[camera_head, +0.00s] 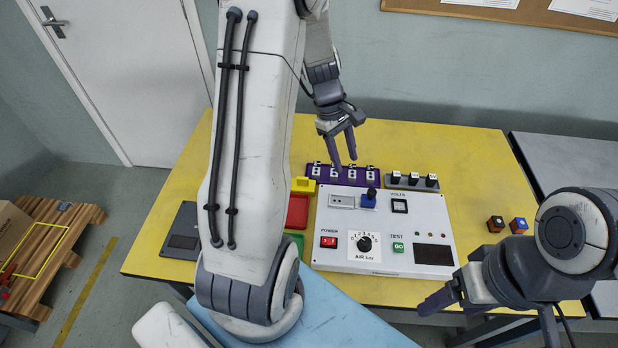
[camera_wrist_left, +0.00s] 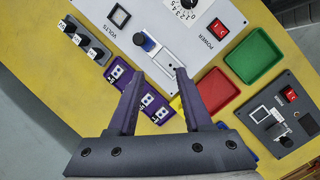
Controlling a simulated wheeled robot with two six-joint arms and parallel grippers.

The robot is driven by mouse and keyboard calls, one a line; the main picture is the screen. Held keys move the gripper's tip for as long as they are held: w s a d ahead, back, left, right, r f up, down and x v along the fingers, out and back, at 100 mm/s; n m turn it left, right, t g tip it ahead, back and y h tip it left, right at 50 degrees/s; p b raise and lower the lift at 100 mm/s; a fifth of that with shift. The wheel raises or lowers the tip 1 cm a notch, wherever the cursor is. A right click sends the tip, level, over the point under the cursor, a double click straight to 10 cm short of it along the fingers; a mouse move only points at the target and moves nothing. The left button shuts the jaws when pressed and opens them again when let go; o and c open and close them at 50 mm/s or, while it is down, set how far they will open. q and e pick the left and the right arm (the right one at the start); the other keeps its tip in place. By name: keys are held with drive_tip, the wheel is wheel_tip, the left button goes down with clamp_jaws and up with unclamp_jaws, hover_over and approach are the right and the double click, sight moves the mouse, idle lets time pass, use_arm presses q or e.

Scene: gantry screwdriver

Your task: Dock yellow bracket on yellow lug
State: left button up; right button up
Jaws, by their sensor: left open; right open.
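A small yellow piece (camera_head: 303,185) sits behind the red tray, at the left end of the purple strip; I cannot tell whether it is the bracket or the lug. In the left wrist view a bit of yellow (camera_wrist_left: 176,104) shows beside my right-hand finger, partly hidden by it. No other yellow part stands out from the yellow table. My left gripper (camera_head: 345,160) is open and empty, above the purple strip (camera_head: 322,181) and the back of the white panel; its fingers show in the left wrist view (camera_wrist_left: 158,73). My right gripper (camera_head: 440,303) is open, low at the front right.
The white control panel (camera_head: 340,240) has a dial, switches and a blue-knobbed part (camera_head: 369,198). Red (camera_head: 297,212) and green (camera_head: 296,240) trays lie left of it. A dark box (camera_head: 183,240) is at far left.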

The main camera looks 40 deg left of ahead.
use_arm(q)
drive_tip(key=s+a+f+n+t, duration=0.1)
drive_tip(key=a+f+n, duration=0.25)
drive_tip(key=a, duration=0.35)
drive_tip(key=s+a+f+n+t, duration=0.1)
drive_tip(key=a+f+n, duration=0.2)
drive_tip(key=a+n, duration=0.35)
drive_tip(key=m, duration=0.1)
hover_over(304, 178)
drive_tip(key=a, duration=0.2)
drive_tip(key=f, duration=0.4)
drive_tip(key=shift+s+a+f, duration=0.1)
drive_tip(key=shift+s+a, duration=0.05)
drive_tip(key=shift+s, duration=0.1)
drive_tip(key=shift+s+p+x, duration=0.2)
drive_tip(key=shift+x, duration=1.3)
drive_tip(key=shift+s+p+x, duration=0.15)
drive_tip(key=shift+x, duration=1.4)
clamp_jaws()
